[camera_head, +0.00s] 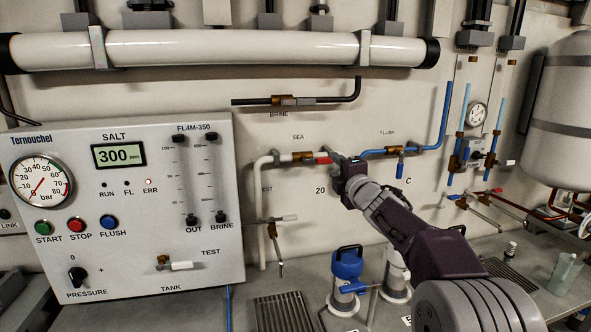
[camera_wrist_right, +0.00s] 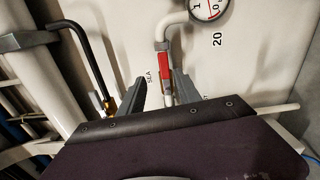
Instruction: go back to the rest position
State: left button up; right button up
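My right gripper (camera_head: 338,157) is at the wall pipes, its arm coming in from the lower right. In the right wrist view its two fingers (camera_wrist_right: 168,82) stand apart, with the red valve handle (camera_wrist_right: 164,62) showing between or beyond them. In the head view the red handle (camera_head: 323,160) is just left of the fingertips, on the SEA line. I cannot tell whether a finger touches it. Nothing is seen held. The gripper and wrist hide part of the pipework behind. My left gripper is in neither view.
A control panel (camera_head: 130,245) with gauge and buttons fills the left. A white cylinder (camera_head: 230,51) runs along the top. A blue-capped canister (camera_head: 347,262) stands on the bench below my arm. A clear beaker (camera_head: 565,273) and a white tank (camera_head: 563,125) are at right.

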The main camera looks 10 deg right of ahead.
jog(key=a+r+y+p, duration=0.1)
jog(key=a+r+p, duration=0.3)
jog(key=s+a+f+m+g+h+p, duration=0.1)
jog(key=s+f+m+g+p, duration=0.3)
jog(key=s+f, duration=0.45)
jog(key=s+a+f+m+g+h+p, duration=0.15)
jog(key=s+f+m+g, duration=0.35)
jog(key=f, duration=0.7)
jog(key=s+f+m+g, duration=0.4)
jog(key=s+f+m, duration=0.1)
jog(key=s, duration=0.6)
jog(key=s+f+m+g+y, duration=0.1)
jog(key=s+f+m+g, duration=0.2)
jog(key=s+f+m, duration=0.2)
jog(key=s+a+f, duration=0.1)
jog(key=s+f, duration=0.2)
jog(key=s, duration=0.3)
jog(key=shift+f+m+g, duration=0.2)
jog(key=shift+m+g, duration=0.2)
